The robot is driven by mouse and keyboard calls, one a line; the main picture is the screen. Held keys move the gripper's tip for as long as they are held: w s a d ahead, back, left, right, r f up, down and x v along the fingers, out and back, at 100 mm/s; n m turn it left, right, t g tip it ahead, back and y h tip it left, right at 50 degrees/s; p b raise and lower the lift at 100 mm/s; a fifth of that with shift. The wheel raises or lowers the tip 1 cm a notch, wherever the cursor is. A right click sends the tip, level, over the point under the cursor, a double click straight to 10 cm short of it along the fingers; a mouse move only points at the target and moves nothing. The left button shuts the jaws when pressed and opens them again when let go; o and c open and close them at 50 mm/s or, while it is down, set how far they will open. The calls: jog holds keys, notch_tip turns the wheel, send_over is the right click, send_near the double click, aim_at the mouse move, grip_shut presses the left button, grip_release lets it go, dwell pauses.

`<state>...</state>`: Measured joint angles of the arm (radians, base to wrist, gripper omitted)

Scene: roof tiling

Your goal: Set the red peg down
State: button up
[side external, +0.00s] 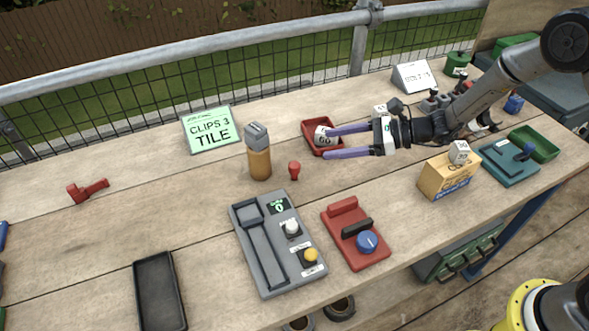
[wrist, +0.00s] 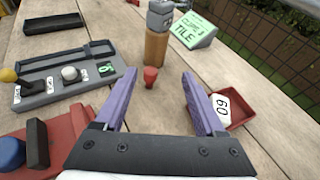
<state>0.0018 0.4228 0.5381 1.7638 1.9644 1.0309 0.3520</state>
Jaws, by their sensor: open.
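The red peg (side external: 294,170) stands upright on the wooden table, just right of the orange-brown bottle with a grey top (side external: 258,152). In the wrist view the red peg (wrist: 150,76) stands ahead of my gripper, in line with the space between the fingers. My gripper (side external: 326,143) is open and empty, with its two purple fingers spread and pointing toward the peg. The fingers (wrist: 158,85) are apart from the peg, and nothing is between them.
A red tray (side external: 309,129) holding a white piece marked 60 lies beside one finger. A grey device with buttons (side external: 262,240) and a red device with a blue knob (side external: 362,250) lie nearer the front edge. A green sign (side external: 210,130) stands behind. The table's left part has free room.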

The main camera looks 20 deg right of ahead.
send_near(283, 178)
jog(key=w+a, duration=0.1)
jog(key=w+a+r, duration=0.1)
jog(key=a, duration=0.1)
jog(key=shift+r+g, duration=0.15)
jog(key=shift+g, duration=0.15)
jog(key=shift+x, duration=3.05)
grip_shut()
